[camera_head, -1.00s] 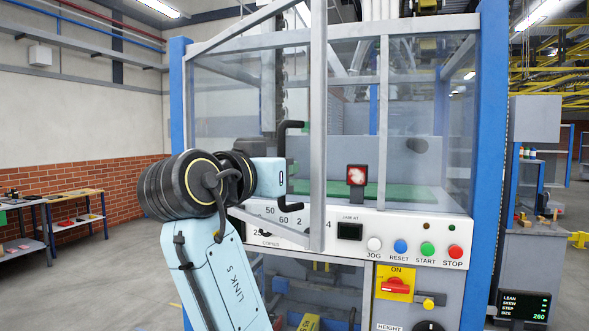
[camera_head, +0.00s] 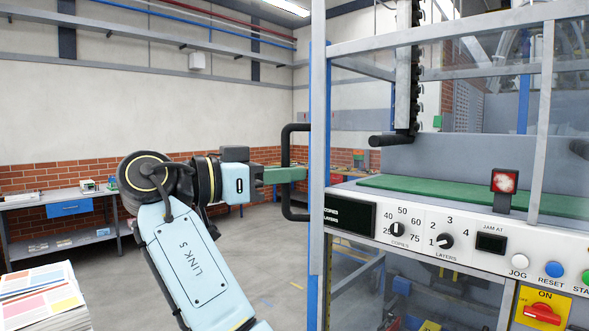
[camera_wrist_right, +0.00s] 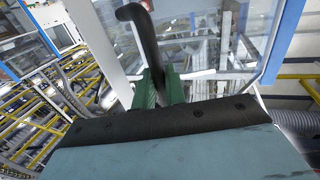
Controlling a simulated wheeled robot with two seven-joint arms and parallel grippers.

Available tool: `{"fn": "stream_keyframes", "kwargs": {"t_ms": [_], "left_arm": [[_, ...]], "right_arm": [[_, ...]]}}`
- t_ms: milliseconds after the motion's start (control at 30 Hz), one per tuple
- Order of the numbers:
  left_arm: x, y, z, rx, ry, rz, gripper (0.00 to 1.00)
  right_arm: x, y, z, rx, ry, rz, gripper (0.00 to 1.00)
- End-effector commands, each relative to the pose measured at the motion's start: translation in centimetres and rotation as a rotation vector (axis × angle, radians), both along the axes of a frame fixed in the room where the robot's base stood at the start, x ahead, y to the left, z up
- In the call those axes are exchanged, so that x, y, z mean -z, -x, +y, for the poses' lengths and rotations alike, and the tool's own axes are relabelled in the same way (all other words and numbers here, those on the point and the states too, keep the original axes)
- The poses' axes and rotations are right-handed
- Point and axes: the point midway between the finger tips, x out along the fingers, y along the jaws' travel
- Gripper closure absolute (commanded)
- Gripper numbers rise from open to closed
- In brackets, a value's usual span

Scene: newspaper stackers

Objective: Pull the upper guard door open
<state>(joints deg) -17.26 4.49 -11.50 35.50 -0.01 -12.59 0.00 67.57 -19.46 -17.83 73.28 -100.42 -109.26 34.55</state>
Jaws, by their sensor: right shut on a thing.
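The upper guard door (camera_head: 318,110) is a grey-framed clear panel, seen nearly edge-on in the head view. It stands swung out from the machine front, with the opening beside it. Its black bracket handle (camera_head: 286,143) sticks out to the left. My right gripper (camera_head: 296,174) has its green fingers closed around the handle's upright bar. In the right wrist view the black handle (camera_wrist_right: 142,40) runs between the green fingers (camera_wrist_right: 160,90), with clear panels behind. My left gripper is not in view.
The control panel (camera_head: 465,235), with knobs and buttons, is at the right. A green bed (camera_head: 430,190) and a black rod (camera_head: 393,139) show inside the machine. A paper stack (camera_head: 45,300) stands at lower left. The floor (camera_head: 250,250) behind my arm looks clear.

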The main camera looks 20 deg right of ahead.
Motion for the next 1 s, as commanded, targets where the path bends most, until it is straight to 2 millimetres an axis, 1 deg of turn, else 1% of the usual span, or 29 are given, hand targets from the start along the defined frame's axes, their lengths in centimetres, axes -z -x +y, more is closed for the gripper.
{"fn": "stream_keyframes", "kwargs": {"t_ms": [33,633,667,767,1000], "left_arm": [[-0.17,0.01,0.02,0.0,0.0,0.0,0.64],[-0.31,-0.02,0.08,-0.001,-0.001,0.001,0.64],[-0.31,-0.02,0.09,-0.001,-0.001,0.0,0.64],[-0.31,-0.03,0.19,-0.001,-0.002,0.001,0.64],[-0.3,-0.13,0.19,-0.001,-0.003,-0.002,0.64]], "right_arm": [[-0.38,-0.18,0.03,0.008,0.007,-0.001,1.0],[-0.39,-0.49,0.2,0.034,0.007,-0.005,1.0],[-0.39,-0.49,0.2,0.034,0.007,-0.005,0.85],[-0.32,-0.48,0.2,0.034,0.006,-0.003,0.72],[-0.18,-0.47,0.26,0.034,0.003,-0.002,0.71]]}}
